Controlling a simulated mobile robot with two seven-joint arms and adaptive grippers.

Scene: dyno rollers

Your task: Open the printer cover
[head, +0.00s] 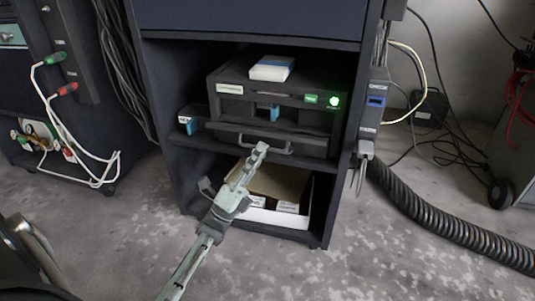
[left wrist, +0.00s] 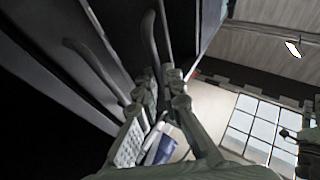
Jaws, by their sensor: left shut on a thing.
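The black printer (head: 300,110) stands on a shelf of a dark cabinet, with a green light glowing at its right. A curved bar handle (head: 285,150) runs across its lower front. My left gripper (head: 259,150) reaches up from the lower left and is shut on the handle near its left end. In the left wrist view the fingers (left wrist: 160,82) meet around the dark curved handle (left wrist: 152,38). The lower front appears close to the printer body; I cannot tell if it is ajar. My right gripper is in neither view.
An open carton (head: 262,213) with small boxes sits on the shelf below. A black corrugated hose (head: 440,225) and loose cables lie at right. A cart with plugged cables stands at left (head: 95,75).

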